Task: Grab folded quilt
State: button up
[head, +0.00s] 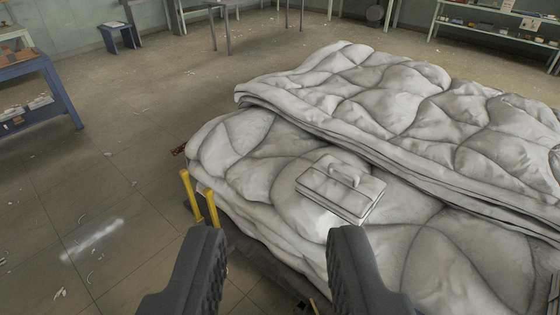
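A folded white quilt (430,110) lies in a large puffy heap at the right. A second white puffy layer (250,160) lies under it and sticks out toward me. My gripper (275,262) is at the bottom of the view with its two dark fingers wide apart. Nothing is between the fingers, and they are short of the quilts in the picture. The right finger overlaps the near edge of the lower layer; I cannot tell whether it touches.
A small white case with a handle (342,187) lies on the lower layer. Yellow posts (198,198) stand at its near left edge. A blue table (45,85) is at the far left, shelves (500,25) at the back right. The tiled floor (120,170) at left is mostly clear.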

aim_at(350, 194)
jog(key=u, duration=0.25)
jog(key=i, duration=1.45)
jog(key=u, duration=0.05)
